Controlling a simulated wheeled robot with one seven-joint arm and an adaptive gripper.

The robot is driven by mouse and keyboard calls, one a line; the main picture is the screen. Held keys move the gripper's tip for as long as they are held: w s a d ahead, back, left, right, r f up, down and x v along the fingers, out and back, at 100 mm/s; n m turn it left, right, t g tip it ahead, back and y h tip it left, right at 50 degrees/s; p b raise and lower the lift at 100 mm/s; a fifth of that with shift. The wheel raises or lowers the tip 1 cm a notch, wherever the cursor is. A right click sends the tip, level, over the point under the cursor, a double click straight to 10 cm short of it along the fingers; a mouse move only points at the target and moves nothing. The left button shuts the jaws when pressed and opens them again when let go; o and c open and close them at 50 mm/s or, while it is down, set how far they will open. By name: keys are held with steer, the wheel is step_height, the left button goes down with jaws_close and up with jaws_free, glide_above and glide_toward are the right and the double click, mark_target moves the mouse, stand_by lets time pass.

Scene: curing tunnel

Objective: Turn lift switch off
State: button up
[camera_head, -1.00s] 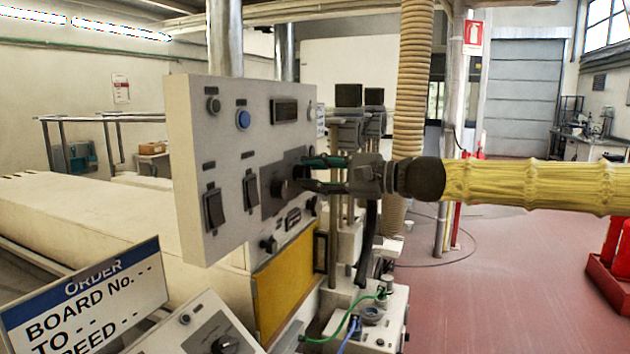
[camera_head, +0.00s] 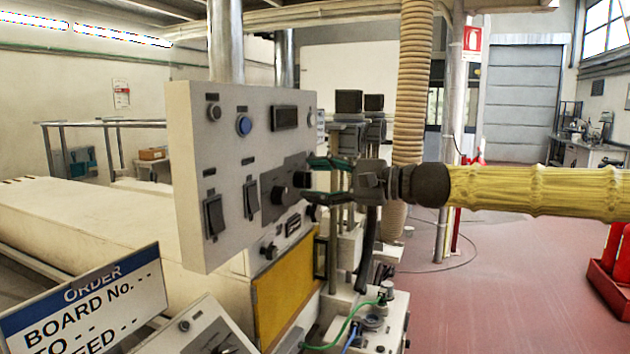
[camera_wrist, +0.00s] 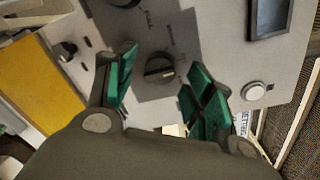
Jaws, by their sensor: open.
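The upright grey control panel (camera_head: 225,150) stands left of my gripper. My gripper (camera_head: 307,181) is open, its green-padded fingers pointing at a dark plate on the panel. A black rotary knob (camera_wrist: 158,70) sits between and beyond the fingers in the wrist view, apart from both pads. Another dark knob (camera_head: 279,193) shows on the plate in the head view, left of the fingertips. Two black rocker switches, one on the left (camera_head: 212,215) and one on the right (camera_head: 250,197), sit lower on the panel. The labels are too small to tell which control is the lift switch.
A blue button (camera_head: 244,124) and a dark display (camera_head: 284,117) are higher on the panel. A yellow panel (camera_head: 285,280) lies below. An order sign (camera_head: 85,300) is at lower left. A ribbed hose (camera_head: 413,80) hangs behind my arm.

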steer(key=v, duration=1.1)
steer(key=shift+d, duration=0.15)
steer(key=shift+s, duration=0.1)
